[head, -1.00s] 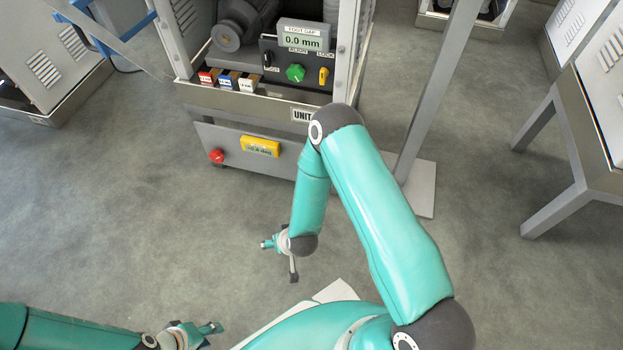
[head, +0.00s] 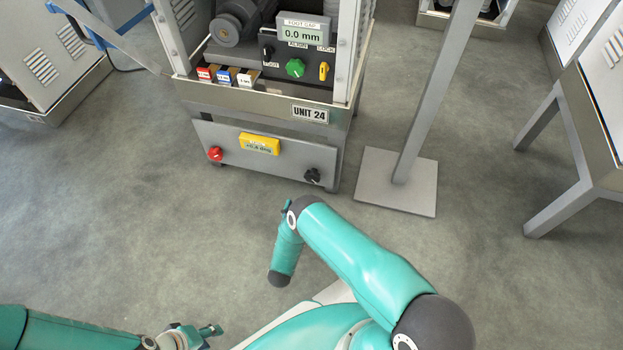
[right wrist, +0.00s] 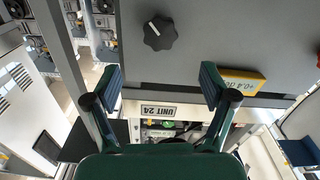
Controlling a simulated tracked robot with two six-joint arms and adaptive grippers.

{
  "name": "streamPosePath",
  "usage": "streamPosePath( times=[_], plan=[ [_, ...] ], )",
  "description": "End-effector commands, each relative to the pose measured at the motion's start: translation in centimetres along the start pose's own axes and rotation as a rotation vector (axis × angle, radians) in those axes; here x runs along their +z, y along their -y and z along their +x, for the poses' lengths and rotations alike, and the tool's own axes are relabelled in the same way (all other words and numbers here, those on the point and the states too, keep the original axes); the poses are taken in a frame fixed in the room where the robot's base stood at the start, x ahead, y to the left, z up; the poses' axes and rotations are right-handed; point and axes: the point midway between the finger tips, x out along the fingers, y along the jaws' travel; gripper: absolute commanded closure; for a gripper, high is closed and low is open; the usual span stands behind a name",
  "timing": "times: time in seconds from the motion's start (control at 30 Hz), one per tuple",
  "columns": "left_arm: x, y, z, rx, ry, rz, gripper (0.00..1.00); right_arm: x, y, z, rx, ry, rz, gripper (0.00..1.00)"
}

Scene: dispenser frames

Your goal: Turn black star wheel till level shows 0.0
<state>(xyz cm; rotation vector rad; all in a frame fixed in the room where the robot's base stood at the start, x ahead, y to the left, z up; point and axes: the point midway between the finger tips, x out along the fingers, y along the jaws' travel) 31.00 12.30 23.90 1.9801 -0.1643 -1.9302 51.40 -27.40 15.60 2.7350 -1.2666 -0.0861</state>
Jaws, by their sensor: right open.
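The black star wheel (head: 312,176) is on the right of the grey lower panel under UNIT 24, and it also shows in the right wrist view (right wrist: 160,33) with a white pointer mark. The yellow level display (head: 260,144) is on the same panel; its digits are too small to read surely, and it appears upside down in the right wrist view (right wrist: 243,81). My right gripper (right wrist: 160,75) is open and empty, its fingers apart from the wheel; the arm mostly hides it in the head view. My left gripper (head: 208,334) is low at the bottom edge, partly cut off, away from the panel.
A red knob (head: 215,154) is on the panel's left. Above are the UNIT 24 label (head: 310,114), a foot gap display (head: 303,33) reading 0.0 mm, a green knob (head: 295,68) and a yellow lock lever (head: 323,71). A grey post base (head: 410,195) stands right of the panel.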

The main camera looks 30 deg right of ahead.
Motion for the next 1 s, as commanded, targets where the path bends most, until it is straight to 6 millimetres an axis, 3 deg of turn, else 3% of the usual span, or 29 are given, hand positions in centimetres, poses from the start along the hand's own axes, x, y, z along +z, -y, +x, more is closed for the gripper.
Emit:
streamPosePath(
  times=[0.3,0.5,0.7,1.0],
  plan=[
    [0.0,1.0,2.8,0.000,0.000,0.000,0.60,0.4,-0.1,7.1,0.003,-0.001,0.001,0.17],
    [0.0,1.4,4.0,0.000,0.000,0.000,0.60,0.3,0.0,10.4,0.001,-0.001,0.002,0.17],
    [0.0,1.6,4.4,0.000,0.000,0.000,0.60,0.1,0.1,11.9,-0.002,0.000,0.000,0.17],
    [0.0,1.6,4.4,0.000,0.000,0.000,0.60,0.0,0.1,12.1,-0.003,0.001,0.000,0.17]
  ],
)
